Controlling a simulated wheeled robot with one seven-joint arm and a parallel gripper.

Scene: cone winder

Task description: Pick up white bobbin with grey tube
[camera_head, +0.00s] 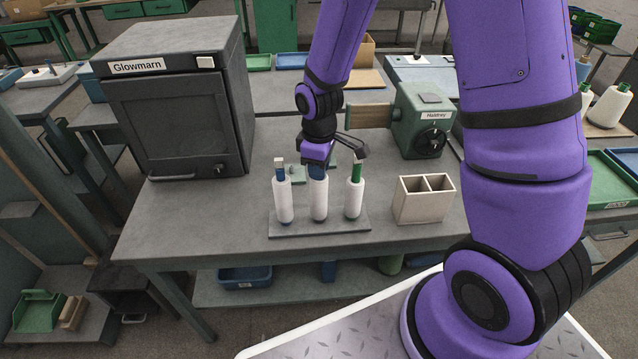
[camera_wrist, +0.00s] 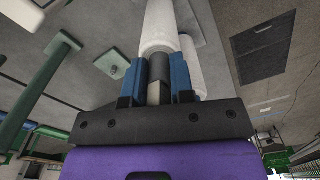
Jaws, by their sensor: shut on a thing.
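Three white bobbins stand upright in a row on a flat grey holder (camera_head: 335,227). The middle white bobbin (camera_head: 319,200) is under my gripper (camera_head: 317,170). In the wrist view its white body (camera_wrist: 159,28) lies beyond my blue finger pads, and a grey tube (camera_wrist: 155,90) shows between them. My gripper (camera_wrist: 158,80) is shut on this tube. The bobbin's foot is still level with its neighbours at the holder. The left bobbin (camera_head: 283,202) has a blue tube with a pale tip. The right bobbin (camera_head: 354,200) has a green tube.
A cream two-compartment box (camera_head: 424,202) stands right of the holder. A green Haldrey machine (camera_head: 420,120) stands behind it. A dark Glowmarn cabinet (camera_head: 175,110) fills the table's left side. Bare tabletop (camera_head: 200,215) lies left of the holder.

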